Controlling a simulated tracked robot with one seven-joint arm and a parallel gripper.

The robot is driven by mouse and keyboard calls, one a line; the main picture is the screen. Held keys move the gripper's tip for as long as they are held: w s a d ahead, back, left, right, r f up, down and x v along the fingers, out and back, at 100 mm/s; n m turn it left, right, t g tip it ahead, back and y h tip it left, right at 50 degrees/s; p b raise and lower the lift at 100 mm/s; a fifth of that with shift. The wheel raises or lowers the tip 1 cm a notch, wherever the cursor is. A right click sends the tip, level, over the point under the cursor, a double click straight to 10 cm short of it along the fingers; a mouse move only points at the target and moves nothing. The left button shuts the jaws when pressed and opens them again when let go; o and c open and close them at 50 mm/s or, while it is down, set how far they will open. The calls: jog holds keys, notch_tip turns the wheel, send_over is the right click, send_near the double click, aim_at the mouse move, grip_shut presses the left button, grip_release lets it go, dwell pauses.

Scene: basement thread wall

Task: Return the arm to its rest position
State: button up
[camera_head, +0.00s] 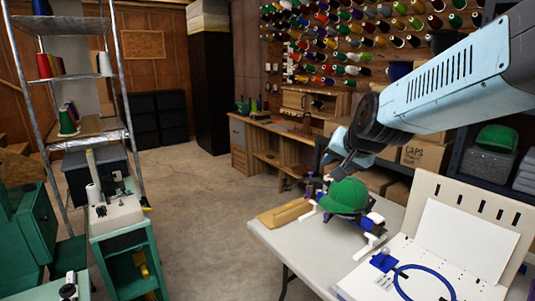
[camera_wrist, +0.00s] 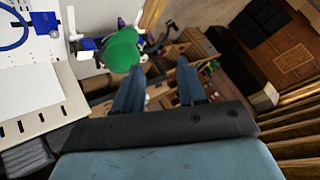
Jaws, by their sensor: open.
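My arm reaches in from the upper right of the head view, in pale blue. My gripper (camera_head: 325,163) hangs at its end, above and behind the green cap (camera_head: 346,195). In the wrist view my gripper (camera_wrist: 158,85) shows two blue fingers spread apart with nothing between them. The green cap also shows in the wrist view (camera_wrist: 122,50), left of the fingers and apart from them. The cap sits on a white, blue and purple holder (camera_head: 370,232) on the pale table (camera_head: 290,243).
A white board (camera_head: 465,240) stands at the table's right, with a blue hoop (camera_head: 424,283) before it. A wooden block (camera_head: 284,213) lies at the table's left. Shelves with boxes (camera_head: 425,153) stand behind the arm. The concrete floor (camera_head: 200,200) is clear in the middle.

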jog(key=s+d+n+g+h, duration=0.1)
jog(key=s+d+n, duration=0.1)
jog(key=s, duration=0.7)
jog(key=s+d+n+g+h, duration=0.1)
jog(key=s+d, duration=0.3)
jog(key=s, duration=0.5)
jog(key=shift+s+d+f+n+g, duration=0.35)
jog(key=shift+s+d+n+g, duration=0.05)
jog(key=shift+n+g, duration=0.4)
jog(key=shift+c, duration=0.3)
